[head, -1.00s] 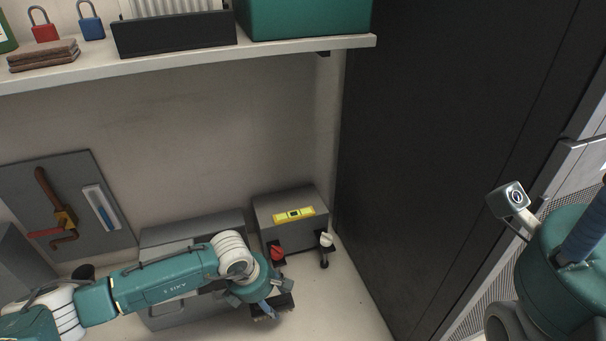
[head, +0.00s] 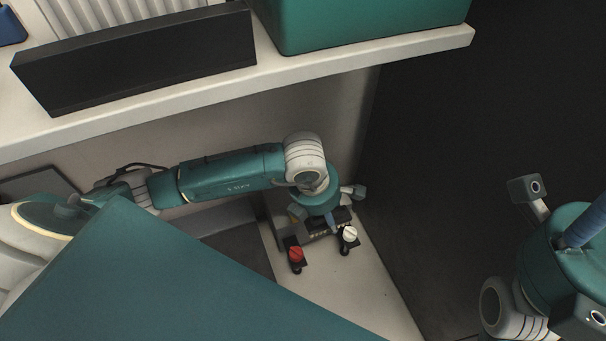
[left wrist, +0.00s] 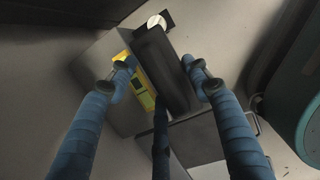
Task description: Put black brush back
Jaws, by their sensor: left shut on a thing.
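My left gripper (head: 328,222) is over the grey box by the back wall, behind the red and white knobs in the head view. In the left wrist view its two blue fingers (left wrist: 160,70) are on either side of the black brush (left wrist: 163,62), a dark block with a dark handle running toward the camera. The gripper is shut on it. The head view mostly hides the brush behind the gripper. My right gripper (head: 586,226) shows only in part at the right edge, and its opening cannot be seen.
The grey box has a yellow label (left wrist: 144,86), a red knob (head: 295,254) and a white knob (head: 349,233). A shelf (head: 330,70) above holds a black bin (head: 140,58) and a green bin (head: 360,22). A dark cabinet (head: 460,140) stands on the right.

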